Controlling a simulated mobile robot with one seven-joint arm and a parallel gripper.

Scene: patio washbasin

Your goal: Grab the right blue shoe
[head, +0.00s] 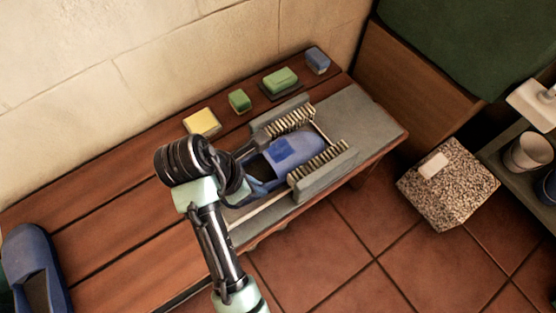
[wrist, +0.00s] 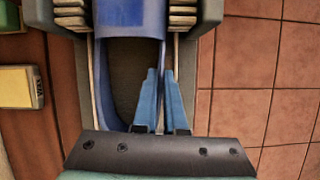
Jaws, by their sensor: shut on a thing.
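The right blue shoe (head: 298,148) lies between two brushes of a grey scrubbing stand on the wooden bench, toe pointing away from me. In the wrist view the shoe (wrist: 130,18) shows its blue upper and dark insole. My gripper (head: 258,186) is at its open heel end. In the wrist view my gripper's blue fingers (wrist: 161,74) are close together on the right side wall of the shoe, one inside and one outside. Another blue shoe (head: 29,257) lies at the far left of the bench, partly cut off by the frame.
The brushes (head: 325,164) stand close on both sides of the shoe. A yellow block (head: 202,122), green blocks (head: 281,79) and a blue block (head: 317,60) line the back of the bench. A speckled box (head: 447,187) stands on the tiled floor at right.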

